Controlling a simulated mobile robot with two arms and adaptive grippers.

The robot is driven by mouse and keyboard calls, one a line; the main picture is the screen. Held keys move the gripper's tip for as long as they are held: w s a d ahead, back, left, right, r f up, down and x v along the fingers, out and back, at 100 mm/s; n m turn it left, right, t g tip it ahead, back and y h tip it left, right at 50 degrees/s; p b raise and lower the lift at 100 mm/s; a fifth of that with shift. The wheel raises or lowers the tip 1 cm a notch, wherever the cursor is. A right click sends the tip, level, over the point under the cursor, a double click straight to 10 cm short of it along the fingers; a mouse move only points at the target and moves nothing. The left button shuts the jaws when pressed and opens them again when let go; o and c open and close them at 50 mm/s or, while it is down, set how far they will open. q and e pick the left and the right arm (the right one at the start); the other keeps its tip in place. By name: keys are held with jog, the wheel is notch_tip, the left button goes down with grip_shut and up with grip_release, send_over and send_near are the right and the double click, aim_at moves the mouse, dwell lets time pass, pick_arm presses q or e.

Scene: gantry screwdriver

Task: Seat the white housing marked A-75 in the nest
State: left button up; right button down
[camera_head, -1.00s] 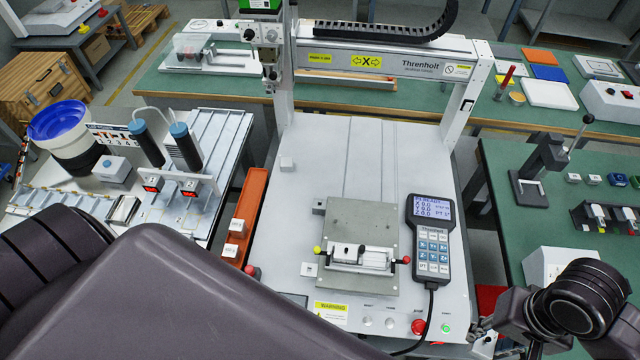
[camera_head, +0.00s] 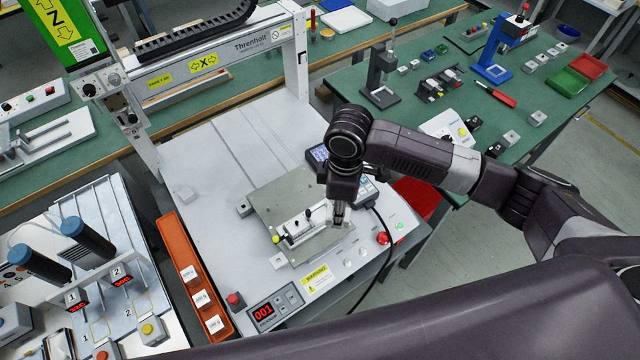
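The nest (camera_head: 301,228) is a light fixture on a grey plate (camera_head: 268,205) on the gantry machine's bed, with a yellow knob at its left end. Its right end is partly hidden by my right arm. Small white housings (camera_head: 201,299) stand in a row in the orange tray (camera_head: 170,238) left of the plate. Their markings are too small to read, so I cannot tell which is A-75. My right gripper (camera_head: 338,216) points down over the plate's right edge, beside the nest. Its fingers are too small and overlapped to judge. My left gripper is out of view.
The pendant (camera_head: 367,190) is partly hidden behind my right arm. A red button (camera_head: 383,238) and a green one sit on the front right of the bed (camera_head: 215,150). The gantry post (camera_head: 297,55) rises behind. The left bench holds blue-capped cylinders (camera_head: 82,236).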

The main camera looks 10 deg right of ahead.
jog(key=w+a+n+p, duration=0.2)
jog(key=w+a+n, duration=0.1)
jog(key=w+n, duration=0.4)
jog(key=shift+n, duration=0.7)
jog(key=f+b, duration=0.1)
jog(key=b, duration=0.1)
jog(key=f+b, duration=0.4)
jog(key=b, duration=0.1)
jog(key=shift+s+f, duration=0.15)
jog(key=shift+s, duration=0.25)
jog(key=shift+f+b, duration=0.5)
jog(key=shift+b, duration=0.3)
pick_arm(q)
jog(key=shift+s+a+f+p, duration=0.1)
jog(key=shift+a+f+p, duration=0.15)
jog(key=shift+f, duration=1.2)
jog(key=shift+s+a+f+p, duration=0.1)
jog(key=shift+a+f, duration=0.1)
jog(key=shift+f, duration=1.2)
pick_arm(e)
jog(key=shift+f, duration=0.2)
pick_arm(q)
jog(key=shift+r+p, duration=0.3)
pick_arm(e)
jog(key=shift+r, duration=0.2)
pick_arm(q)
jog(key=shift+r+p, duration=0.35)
pick_arm(e)
jog(key=shift+r, duration=0.15)
